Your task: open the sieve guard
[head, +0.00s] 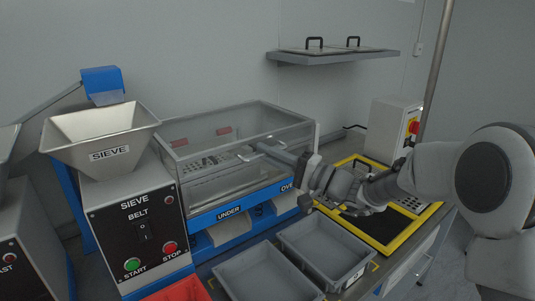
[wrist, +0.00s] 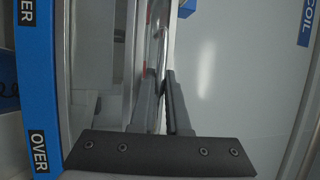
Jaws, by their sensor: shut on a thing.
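The sieve guard (head: 225,125) is a clear cover with a grey metal frame over the sieve machine, in the middle of the head view. It looks lowered over the sieve. My gripper (head: 262,148) reaches in from the right to the guard's front side. In the wrist view, my gripper's dark fingers (wrist: 160,105) are shut on a thin metal bar (wrist: 164,42), which looks like the guard's handle. The part between the fingertips is hidden.
A SIEVE control box (head: 140,228) with a hopper (head: 100,130) stands at left. Grey bins (head: 285,270) sit in front of the blue chutes. A yellow-edged tray (head: 432,212) lies beneath my arm. A wall shelf (head: 335,56) is behind.

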